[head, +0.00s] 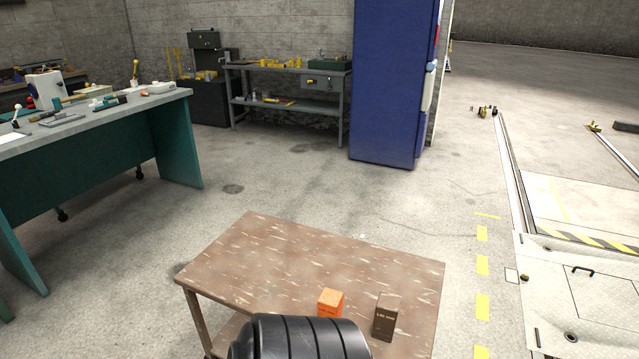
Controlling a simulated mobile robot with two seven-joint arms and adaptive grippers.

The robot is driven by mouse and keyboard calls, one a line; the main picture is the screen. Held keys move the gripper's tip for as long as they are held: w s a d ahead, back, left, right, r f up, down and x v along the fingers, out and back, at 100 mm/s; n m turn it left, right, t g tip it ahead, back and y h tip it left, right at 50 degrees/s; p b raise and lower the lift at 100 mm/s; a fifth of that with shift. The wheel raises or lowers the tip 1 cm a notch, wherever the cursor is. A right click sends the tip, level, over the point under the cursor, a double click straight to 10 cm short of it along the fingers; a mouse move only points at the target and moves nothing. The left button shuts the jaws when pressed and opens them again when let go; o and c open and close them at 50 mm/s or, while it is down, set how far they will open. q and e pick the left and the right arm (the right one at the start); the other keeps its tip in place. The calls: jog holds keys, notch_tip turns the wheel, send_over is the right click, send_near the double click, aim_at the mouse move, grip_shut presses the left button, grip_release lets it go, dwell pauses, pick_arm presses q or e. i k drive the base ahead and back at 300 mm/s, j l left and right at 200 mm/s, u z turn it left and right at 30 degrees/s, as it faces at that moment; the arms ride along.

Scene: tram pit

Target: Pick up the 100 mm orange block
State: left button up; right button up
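The orange block (330,303) stands on the brown speckled table (270,260) near its front edge. Its lower part is partly hidden by a black ribbed cylindrical shape (305,338) at the bottom of the head view, which appears to be part of my own arm. A dark brown block (385,317) stands upright just right of the orange block, with a gap between them. Small print shows on both blocks but is too small to read surely. Neither gripper's fingers are in view.
The table's left and back parts are bare. A green workbench (175,140) with tools stands at the left. A metal shelf table (290,85) and a blue cabinet (393,80) stand at the back. Floor between is clear. A pit edge with striped marking (590,240) lies right.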

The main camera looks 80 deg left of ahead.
aim_at(330, 302)
jog(key=u, duration=2.3)
